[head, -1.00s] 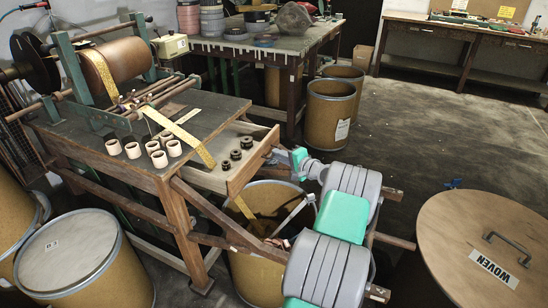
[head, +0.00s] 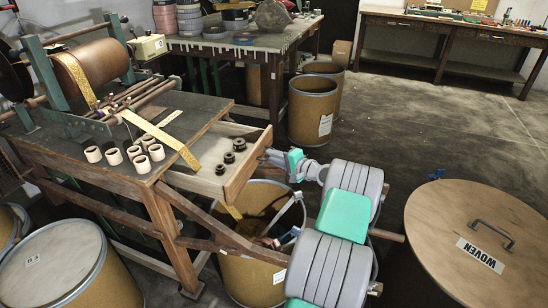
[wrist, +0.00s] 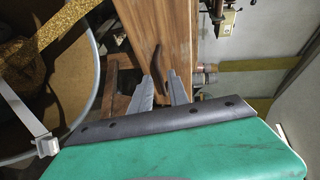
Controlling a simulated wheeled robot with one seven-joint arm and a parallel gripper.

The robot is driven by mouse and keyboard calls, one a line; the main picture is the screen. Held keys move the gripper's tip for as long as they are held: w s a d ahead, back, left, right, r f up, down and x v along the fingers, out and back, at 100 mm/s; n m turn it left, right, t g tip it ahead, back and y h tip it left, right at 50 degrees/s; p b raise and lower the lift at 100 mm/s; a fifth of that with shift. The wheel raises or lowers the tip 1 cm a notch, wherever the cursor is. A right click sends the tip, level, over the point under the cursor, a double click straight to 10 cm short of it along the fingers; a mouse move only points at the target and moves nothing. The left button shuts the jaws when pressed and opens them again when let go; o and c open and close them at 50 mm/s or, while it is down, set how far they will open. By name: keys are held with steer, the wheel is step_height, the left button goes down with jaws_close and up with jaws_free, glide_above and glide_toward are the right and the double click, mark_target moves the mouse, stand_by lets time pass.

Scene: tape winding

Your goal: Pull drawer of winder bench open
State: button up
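The winder bench (head: 130,185) stands at the left in the head view. Its wooden drawer (head: 238,183) is pulled partly out to the right, with three black rings inside. In the wrist view the drawer front (wrist: 178,35) is a brown board with a dark curved handle (wrist: 160,70). My two grey fingers (wrist: 161,80) stand apart, one each side of the handle, with gaps visible. Whether a finger touches the handle behind is hidden.
A fibre drum (head: 255,275) stands open under the drawer and my arm. A round lid marked WOVEN (head: 440,235) is at the right. Several pale rings (head: 133,152) and a gold tape (head: 165,135) lie on the bench.

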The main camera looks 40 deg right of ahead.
steer(key=shift+o, duration=0.7)
steer(key=shift+s+d, duration=0.1)
steer(key=shift+d, duration=0.05)
steer(key=shift+r, duration=0.1)
steer(key=v, duration=0.7)
steer(key=shift+s+p, duration=0.3)
steer(key=shift+s, duration=0.1)
